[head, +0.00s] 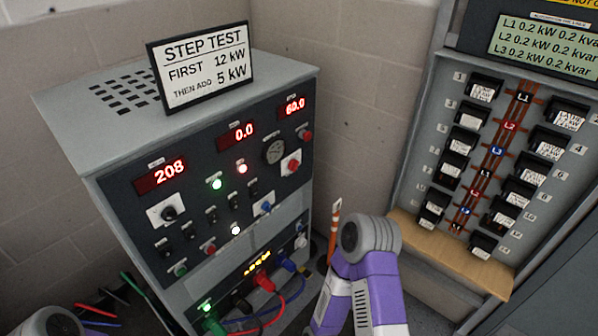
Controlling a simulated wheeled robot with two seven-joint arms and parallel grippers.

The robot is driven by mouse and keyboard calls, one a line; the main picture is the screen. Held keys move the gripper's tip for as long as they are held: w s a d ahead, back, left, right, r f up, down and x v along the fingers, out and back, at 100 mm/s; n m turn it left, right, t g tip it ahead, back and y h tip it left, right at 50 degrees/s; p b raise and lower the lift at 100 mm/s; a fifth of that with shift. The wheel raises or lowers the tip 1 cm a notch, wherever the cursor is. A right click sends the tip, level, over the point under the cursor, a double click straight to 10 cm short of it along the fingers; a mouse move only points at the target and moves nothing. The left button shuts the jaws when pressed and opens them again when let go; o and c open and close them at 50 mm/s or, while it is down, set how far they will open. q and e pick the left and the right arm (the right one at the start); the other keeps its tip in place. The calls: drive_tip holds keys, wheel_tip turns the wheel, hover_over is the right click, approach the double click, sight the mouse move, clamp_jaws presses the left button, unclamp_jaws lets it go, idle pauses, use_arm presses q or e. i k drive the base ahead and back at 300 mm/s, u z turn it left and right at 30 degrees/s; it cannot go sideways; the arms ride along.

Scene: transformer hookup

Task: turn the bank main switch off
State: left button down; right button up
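A grey cabinet (75,108) with a dark control face stands left of centre. Its red displays read 208, 0.0 and 60.0. A black knob (169,213) on a white plate is at the face's left, a red knob (292,165) on a white plate at the right, and a blue one (266,208) lower down. Several small black toggles and lit lamps sit between them. No readable label shows which control is the bank main switch. Neither gripper is in view; only parts of my arms show at the bottom edge.
A "STEP TEST" sign (202,69) stands on the cabinet: first 12 kW, then add 5 kW. Coloured cables plug in low at its front. A breaker panel (415,160) on the right has a display (545,42) reading 0.2 kW per line.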

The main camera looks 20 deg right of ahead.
sight(293, 164)
drive_tip(key=k, duration=1.25)
drive_tip(key=z, duration=0.7)
drive_tip(key=i, duration=2.05)
drive_tip(key=u, duration=0.9)
